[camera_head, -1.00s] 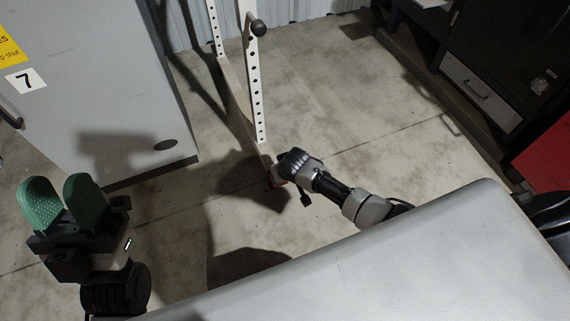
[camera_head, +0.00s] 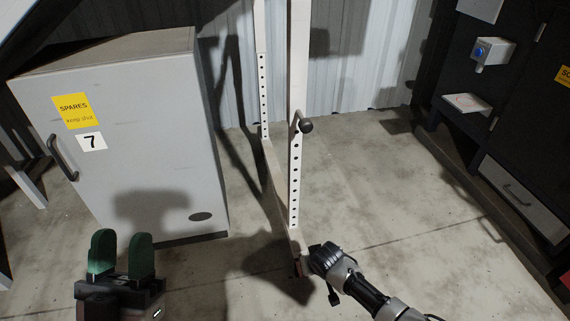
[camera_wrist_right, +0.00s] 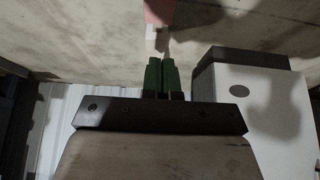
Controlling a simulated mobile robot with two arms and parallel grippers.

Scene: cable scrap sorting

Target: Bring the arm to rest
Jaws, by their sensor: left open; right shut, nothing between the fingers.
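My left gripper (camera_head: 122,254) is at the lower left of the head view, its two green fingers apart with nothing between them. It shows in front of the grey spares cabinet. My right arm (camera_head: 365,290) comes in from the bottom right of the head view and reaches toward the foot of the white perforated post; its fingers are hidden there. In the right wrist view my right gripper (camera_wrist_right: 161,76) has its green fingers together, with nothing held. A pale post foot with a reddish end shows just beyond the fingertips.
The grey spares cabinet (camera_head: 130,140), marked 7, stands shut at the left. The white perforated post (camera_head: 295,170) with a dark knob (camera_head: 306,126) stands in the middle. A dark workstation (camera_head: 500,150) with a drawer stands at the right. Concrete floor (camera_head: 370,180) is clear between.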

